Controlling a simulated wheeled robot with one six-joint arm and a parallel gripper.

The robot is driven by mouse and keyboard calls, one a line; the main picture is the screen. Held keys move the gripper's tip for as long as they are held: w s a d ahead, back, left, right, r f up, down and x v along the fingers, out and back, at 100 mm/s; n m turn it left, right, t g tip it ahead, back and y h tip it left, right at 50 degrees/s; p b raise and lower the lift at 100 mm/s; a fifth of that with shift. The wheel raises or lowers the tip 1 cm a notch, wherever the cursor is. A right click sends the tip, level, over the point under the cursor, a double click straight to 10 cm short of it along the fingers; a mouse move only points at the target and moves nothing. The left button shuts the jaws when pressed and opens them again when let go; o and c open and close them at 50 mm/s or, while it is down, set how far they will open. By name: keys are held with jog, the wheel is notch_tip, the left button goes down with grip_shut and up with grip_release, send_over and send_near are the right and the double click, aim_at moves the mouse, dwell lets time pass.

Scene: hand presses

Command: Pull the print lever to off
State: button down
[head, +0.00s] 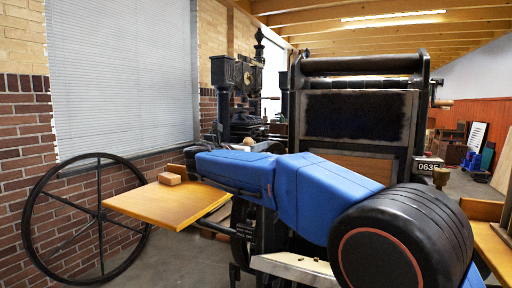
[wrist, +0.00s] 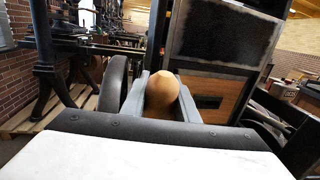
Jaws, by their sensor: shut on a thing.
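A rounded tan wooden knob (wrist: 163,92), which looks like the print lever's handle, stands between the two grey fingers of my gripper (wrist: 163,98) in the wrist view. The fingers are closed on it from both sides. The lever's shaft below the knob is hidden by my gripper. The press (head: 352,115) stands behind my blue arm in the head view, with a dark inked plate in a black frame. In the head view my arm hides the gripper, and I cannot make out the held knob for certain.
A wooden side board (head: 165,203) with a small wooden block (head: 169,178) juts out at the left. A large spoked wheel (head: 88,215) stands near the brick wall. Another black press (head: 238,95) is farther back. Open floor shows at the far right.

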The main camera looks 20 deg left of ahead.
jog(key=s+t, duration=0.1)
jog(key=s, duration=0.1)
jog(key=s+t, duration=0.1)
jog(key=s, duration=0.2)
jog(key=shift+s+a+f+h, duration=0.2)
jog(key=shift+s+h, duration=0.1)
jog(key=c, duration=1.4)
grip_release()
jog(key=v, duration=1.7)
jog(key=shift+s+f, duration=0.1)
jog(key=shift+f, duration=0.25)
